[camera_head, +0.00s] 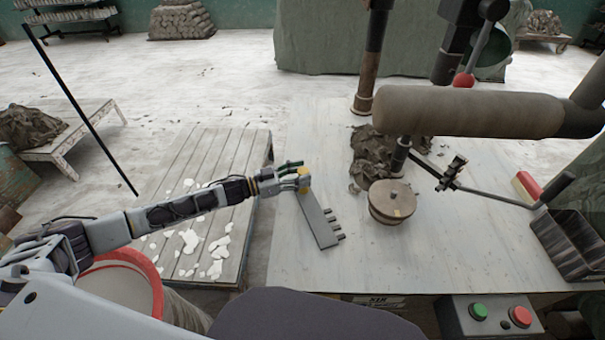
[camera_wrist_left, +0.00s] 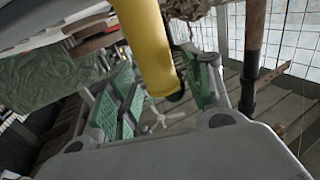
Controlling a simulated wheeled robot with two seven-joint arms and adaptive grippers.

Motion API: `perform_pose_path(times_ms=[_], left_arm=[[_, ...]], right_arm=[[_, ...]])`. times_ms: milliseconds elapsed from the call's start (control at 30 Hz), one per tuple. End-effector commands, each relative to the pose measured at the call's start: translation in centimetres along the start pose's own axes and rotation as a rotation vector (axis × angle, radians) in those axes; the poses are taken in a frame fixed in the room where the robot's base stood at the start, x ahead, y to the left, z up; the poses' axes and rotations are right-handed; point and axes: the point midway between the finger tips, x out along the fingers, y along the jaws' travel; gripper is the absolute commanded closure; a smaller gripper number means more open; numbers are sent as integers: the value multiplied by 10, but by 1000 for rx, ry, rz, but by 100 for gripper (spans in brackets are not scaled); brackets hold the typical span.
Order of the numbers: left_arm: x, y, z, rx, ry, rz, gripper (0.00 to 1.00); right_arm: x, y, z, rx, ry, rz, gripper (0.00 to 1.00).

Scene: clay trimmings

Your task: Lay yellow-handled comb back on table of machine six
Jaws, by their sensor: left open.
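The comb shows in the head view as a flat grey plate (camera_head: 318,222) with several short dark teeth along its lower right end and a yellow handle (camera_head: 304,181) at its upper end. It is over the left part of the pale machine table (camera_head: 300,262); I cannot tell whether it touches the top. My left gripper (camera_head: 293,178) is open at the yellow handle. In the left wrist view the yellow handle (camera_wrist_left: 147,45) runs between the green-padded fingers of the left gripper (camera_wrist_left: 162,92). My right gripper is out of view.
A round wooden block (camera_head: 391,202) and crumpled dark cloth (camera_head: 370,158) are right of the comb. A thick brown bar (camera_head: 470,112) crosses above the table. A grey bin (camera_head: 570,243) stands at the right. A slatted platform (camera_head: 222,160) with white scraps lies left.

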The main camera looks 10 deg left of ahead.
Motion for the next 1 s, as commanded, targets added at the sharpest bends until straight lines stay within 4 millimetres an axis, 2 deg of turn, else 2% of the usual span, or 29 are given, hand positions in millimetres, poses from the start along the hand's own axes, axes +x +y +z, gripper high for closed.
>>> perform_pose_path(times_ms=[800, 1000], left_arm=[[-89, 0, 1, -1, -2, 0, 50], [-104, 0, 0, 1, -1, 0, 50]], right_arm=[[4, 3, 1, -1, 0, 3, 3], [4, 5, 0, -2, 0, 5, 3]])
